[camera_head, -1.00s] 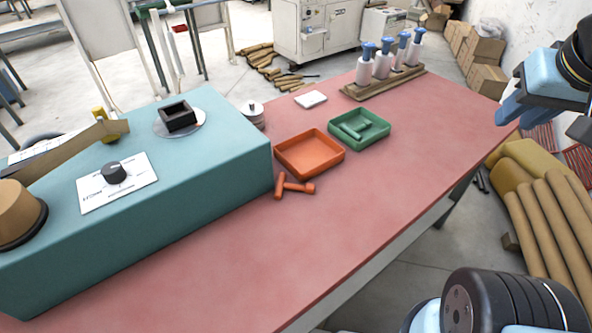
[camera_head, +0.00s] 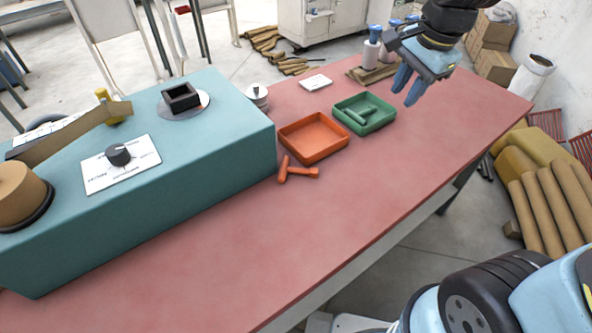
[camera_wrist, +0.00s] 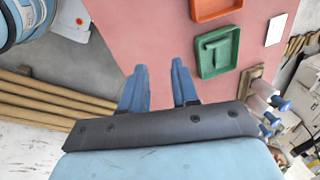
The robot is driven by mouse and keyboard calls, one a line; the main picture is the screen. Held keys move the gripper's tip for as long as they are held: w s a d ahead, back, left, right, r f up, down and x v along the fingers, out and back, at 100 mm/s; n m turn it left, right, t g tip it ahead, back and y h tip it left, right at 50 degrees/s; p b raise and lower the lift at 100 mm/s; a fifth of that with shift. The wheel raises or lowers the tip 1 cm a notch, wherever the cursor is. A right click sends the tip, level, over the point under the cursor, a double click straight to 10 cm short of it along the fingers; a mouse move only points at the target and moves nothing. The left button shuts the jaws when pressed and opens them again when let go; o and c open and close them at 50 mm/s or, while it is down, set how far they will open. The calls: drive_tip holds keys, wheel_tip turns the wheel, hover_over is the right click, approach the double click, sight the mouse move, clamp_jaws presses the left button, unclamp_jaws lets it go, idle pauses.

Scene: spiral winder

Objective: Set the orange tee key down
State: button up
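The orange tee key (camera_head: 298,172) lies on the red table top, in front of the orange tray (camera_head: 326,152) and close to the teal machine's side. The orange tray is empty. A green tee-shaped key (camera_head: 356,114) lies in the green tray (camera_head: 379,124). My gripper (camera_head: 407,88) is above the table, right of the green tray and well away from the orange key. Its blue fingers are apart with nothing between them, as the wrist view (camera_wrist: 158,70) also shows. The wrist view shows the green tray (camera_wrist: 232,65); the orange key is not visible there.
The teal machine (camera_head: 225,160) with a knob and an arm fills the table's left. A white card (camera_head: 315,82) lies near the back. The table's front middle is clear.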

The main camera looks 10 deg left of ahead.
drive_tip(key=w+a+f+m+g, duration=0.1)
drive_tip(key=a+f+m, duration=0.4)
drive_tip(key=a, duration=0.4)
drive_tip(key=m+g+h, duration=0.1)
drive_tip(key=m, duration=0.2)
hover_over(315, 170)
wheel_tip(315, 170, down, 8)
wheel_tip(315, 170, down, 14)
drive_tip(key=shift+r, duration=0.15)
drive_tip(key=shift+c, duration=0.3)
clamp_jaws()
